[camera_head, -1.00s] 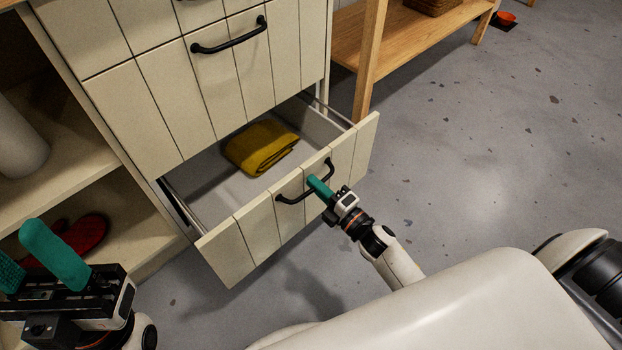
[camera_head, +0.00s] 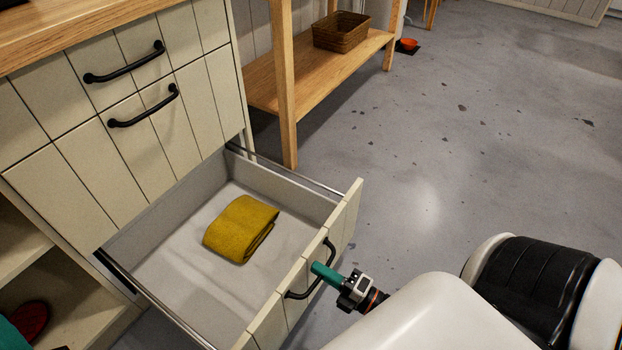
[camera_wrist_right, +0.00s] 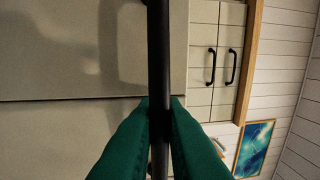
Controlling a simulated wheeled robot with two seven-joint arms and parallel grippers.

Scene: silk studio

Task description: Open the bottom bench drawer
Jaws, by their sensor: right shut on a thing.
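The bottom bench drawer (camera_head: 282,318) is pulled well out of the cream bench, its inside exposed. A folded yellow cloth (camera_head: 241,229) lies on its floor. My right gripper (camera_head: 318,270) has its green fingers shut on the drawer's black handle (camera_head: 329,258). In the right wrist view, the fingers (camera_wrist_right: 159,115) close on both sides of the black handle bar (camera_wrist_right: 158,60). Of my left gripper, only a bit of green finger (camera_head: 12,335) shows at the lower left edge; its jaws are out of frame.
Two closed drawers with black handles (camera_head: 143,106) are above the open one. Open shelves with a red item (camera_head: 22,322) are at the left. A wooden rack (camera_head: 285,90) with a wicker basket (camera_head: 341,31) stands behind. The grey floor at right is clear.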

